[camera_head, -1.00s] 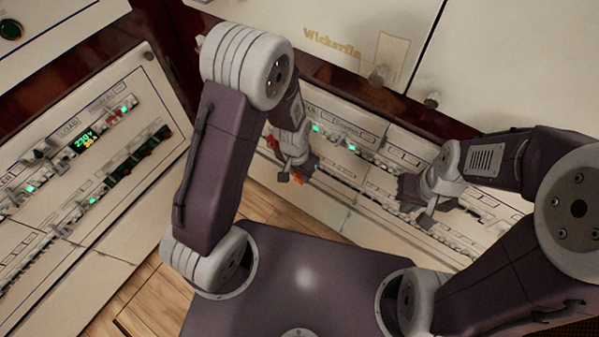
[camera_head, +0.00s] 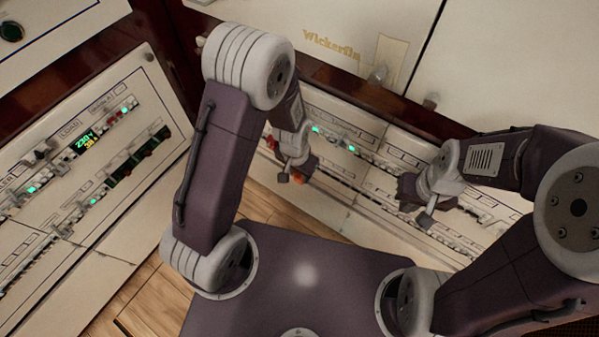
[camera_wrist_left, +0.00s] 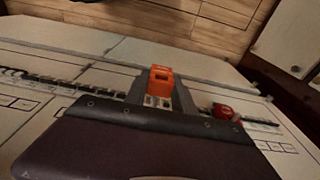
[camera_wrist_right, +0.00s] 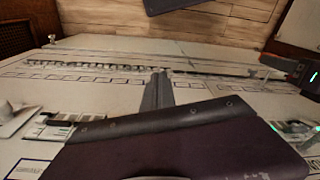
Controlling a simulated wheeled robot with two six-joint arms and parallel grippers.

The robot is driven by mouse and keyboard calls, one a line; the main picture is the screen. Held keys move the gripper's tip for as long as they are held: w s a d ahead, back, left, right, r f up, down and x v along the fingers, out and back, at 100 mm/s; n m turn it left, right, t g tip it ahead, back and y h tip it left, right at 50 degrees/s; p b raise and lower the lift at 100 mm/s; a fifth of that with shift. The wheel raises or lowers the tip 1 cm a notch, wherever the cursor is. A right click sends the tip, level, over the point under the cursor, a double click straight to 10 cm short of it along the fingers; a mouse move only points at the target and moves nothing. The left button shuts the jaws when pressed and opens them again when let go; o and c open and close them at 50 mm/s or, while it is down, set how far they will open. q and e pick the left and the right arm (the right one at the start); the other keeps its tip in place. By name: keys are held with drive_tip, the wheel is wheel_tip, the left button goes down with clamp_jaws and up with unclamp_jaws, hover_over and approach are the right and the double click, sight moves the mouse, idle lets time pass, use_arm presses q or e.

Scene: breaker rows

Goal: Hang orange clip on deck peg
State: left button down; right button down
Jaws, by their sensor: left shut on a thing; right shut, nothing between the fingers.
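The orange clip (camera_wrist_left: 160,80) is a small block with an opening, seen between the fingers of my left gripper (camera_wrist_left: 160,92) in the left wrist view. My left gripper is shut on it, over the pale breaker panel. In the head view the left gripper (camera_head: 297,172) hangs low in front of the panel, and only a bit of orange shows at it. My right gripper (camera_wrist_right: 158,88) is shut and empty over the panel; in the head view it is at the right (camera_head: 428,213). I cannot make out the deck peg for certain.
A red part (camera_wrist_left: 222,111) sits on the panel just right of the clip in the left wrist view. The breaker panel (camera_head: 345,200) has rows of switches and green lights. Another breaker panel (camera_head: 110,215) stands at the left. Wooden floor (camera_head: 150,305) shows between them.

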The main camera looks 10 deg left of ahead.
use_arm(q)
drive_tip(key=shift+w+d+p, duration=0.15)
drive_tip(key=shift+w+p, duration=0.2)
drive_tip(key=shift+w, duration=0.05)
idle(0.4)
drive_tip(key=shift+w+d+p, duration=0.2)
drive_tip(key=shift+w+p, duration=0.05)
drive_tip(key=shift+w, duration=0.25)
drive_tip(key=shift+w+d+p, duration=0.15)
drive_tip(key=shift+w+p, duration=0.05)
drive_tip(key=shift+w, duration=0.3)
drive_tip(key=shift+w+d, duration=0.1)
drive_tip(key=shift+w, duration=0.2)
drive_tip(key=c, duration=1)
unclamp_jaws()
drive_tip(key=shift+o, duration=0.2)
drive_tip(key=shift+s, duration=0.1)
